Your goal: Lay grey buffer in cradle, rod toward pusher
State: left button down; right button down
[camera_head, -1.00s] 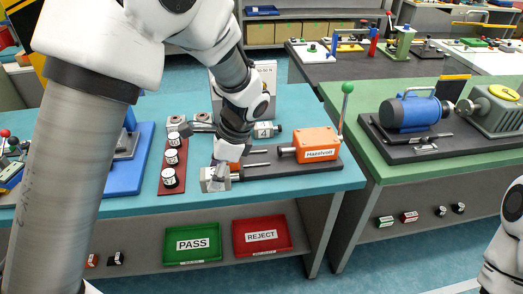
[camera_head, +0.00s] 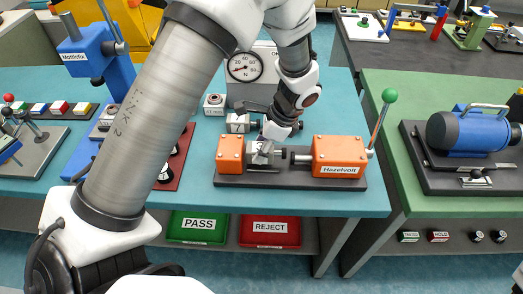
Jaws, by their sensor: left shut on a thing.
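My left gripper (camera_head: 262,150) is shut on a small grey metal part, which looks like the grey buffer (camera_head: 263,157). The fingers cover much of it, so its outline and the way its rod points are hard to tell. It sits between the left orange block (camera_head: 230,156) and the orange Hazelvolt block (camera_head: 339,151) of the dark-based fixture (camera_head: 340,183). The pusher rod (camera_head: 301,157) sticks out leftward from the Hazelvolt block. I cannot tell whether the buffer touches the cradle, which is hidden behind it and the gripper. My right gripper is out of view.
A lever with a green knob (camera_head: 389,96) rises at the Hazelvolt block's right. Behind the fixture are another grey part (camera_head: 238,123) and a dial gauge (camera_head: 244,67). Green PASS (camera_head: 197,239) and red REJECT (camera_head: 270,244) trays lie on the shelf below.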

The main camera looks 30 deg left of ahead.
pick_arm(q)
jog(key=shift+w+f, duration=0.2)
jog(key=shift+f, duration=0.35)
jog(key=shift+w+f, duration=0.15)
jog(key=shift+f, duration=0.35)
jog(key=shift+s+r, duration=0.2)
jog(key=shift+s, duration=0.1)
jog(key=shift+f, duration=0.15)
jog(key=c, duration=0.7)
grip_release()
jog(key=shift+o, duration=0.6)
jog(key=shift+w+f, duration=0.1)
jog(key=shift+w, duration=0.1)
jog(key=shift+s, duration=0.1)
jog(key=shift+r, duration=0.35)
jog(key=v, duration=1.1)
jog(key=shift+d+r, duration=0.2)
jog(key=shift+r, duration=0.15)
